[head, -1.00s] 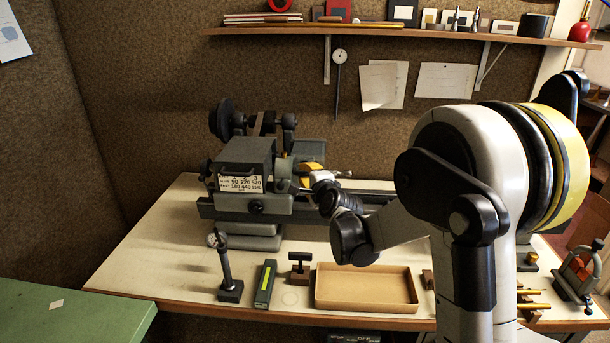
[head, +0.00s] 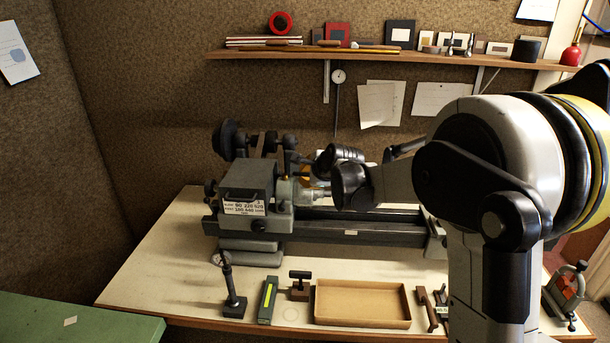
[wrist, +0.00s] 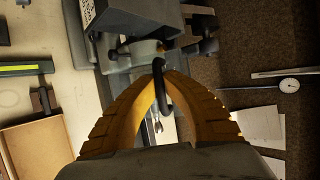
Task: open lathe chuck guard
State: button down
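The lathe (head: 248,182) stands on the bench, with its grey headstock at the left. The chuck area is right of the headstock, and my wrist and gripper (head: 306,178) partly cover it. In the wrist view my gripper's ribbed orange fingers (wrist: 163,78) converge on a curved black bar (wrist: 162,88). It looks like the chuck guard's handle and sits between the fingertips, which appear closed on it.
An open cardboard-coloured tray (head: 362,303), a black dial stand (head: 232,290) and a green-and-yellow block (head: 268,300) stand along the bench front. A shelf (head: 400,60) runs above, with a hanging dial gauge (head: 338,78) below. A green surface (head: 80,322) is at lower left.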

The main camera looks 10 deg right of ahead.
jog(key=w+r+g+p, duration=0.1)
jog(key=r+p, duration=0.1)
jog(key=w+r+g+p, duration=0.1)
jog(key=r+p, duration=0.1)
jog(key=r, duration=0.1)
jog(key=w+d+r+m+g+p, duration=0.1)
jog(key=r+g+p, duration=0.1)
jog(key=shift+w+d+r+y, duration=0.15)
jog(key=shift+w+y, duration=0.1)
jog(key=shift+y, duration=0.15)
jog(key=w+d+r+g+p, duration=0.1)
jog(key=w+r+g+p, duration=0.1)
jog(key=w+r+p, duration=0.2)
jog(key=shift+w+d+p, duration=0.3)
jog(key=shift+w+p, duration=0.2)
jog(key=shift+w, duration=0.25)
jog(key=c, duration=1.5)
grip_release()
